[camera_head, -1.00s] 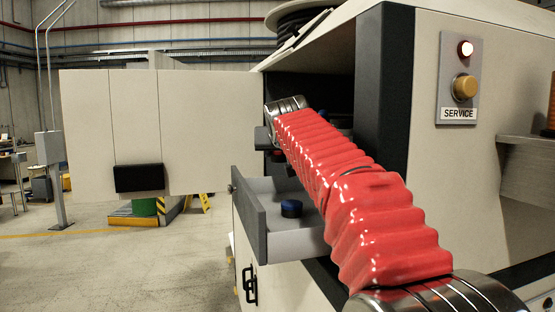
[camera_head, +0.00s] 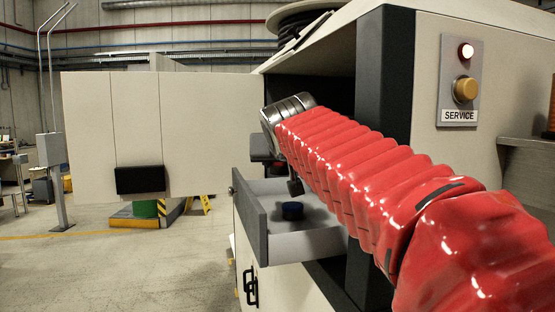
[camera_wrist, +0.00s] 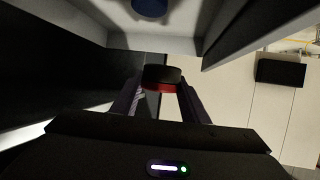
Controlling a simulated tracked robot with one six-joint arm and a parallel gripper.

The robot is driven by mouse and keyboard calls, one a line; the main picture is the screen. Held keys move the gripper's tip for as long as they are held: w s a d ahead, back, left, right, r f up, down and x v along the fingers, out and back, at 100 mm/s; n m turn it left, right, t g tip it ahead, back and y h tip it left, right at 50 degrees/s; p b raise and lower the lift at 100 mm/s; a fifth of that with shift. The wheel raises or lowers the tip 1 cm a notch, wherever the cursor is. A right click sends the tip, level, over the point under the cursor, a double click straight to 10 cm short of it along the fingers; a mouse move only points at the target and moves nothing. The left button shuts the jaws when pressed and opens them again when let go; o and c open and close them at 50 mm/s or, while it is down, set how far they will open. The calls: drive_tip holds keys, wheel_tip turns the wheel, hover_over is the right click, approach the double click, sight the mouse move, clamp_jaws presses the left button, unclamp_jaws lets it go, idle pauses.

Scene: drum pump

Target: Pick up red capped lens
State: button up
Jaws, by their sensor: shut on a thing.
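The red capped lens (camera_wrist: 162,80) shows in the wrist view as a short dark disc with a red band along its lower edge. My gripper (camera_wrist: 162,88) is shut on it, one finger on each side. The lens is held in front of the palm. In the head view my red-sleeved arm hides most of the gripper, and the red lens cannot be made out there. A dark part of my gripper shows just above the open drawer (camera_head: 262,232).
A blue capped lens (camera_head: 292,210) stands in the drawer; it also shows at the top of the wrist view (camera_wrist: 150,8). The drawer walls and the cabinet opening are close around my gripper. A light cabinet door (camera_head: 90,130) stands open at left.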

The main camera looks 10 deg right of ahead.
sight(279, 173)
drive_tip(key=s, duration=0.2)
drive_tip(key=s+a, duration=0.1)
drive_tip(key=s, duration=0.5)
drive_tip(key=shift+a, duration=0.3)
drive_tip(key=shift+s, duration=0.1)
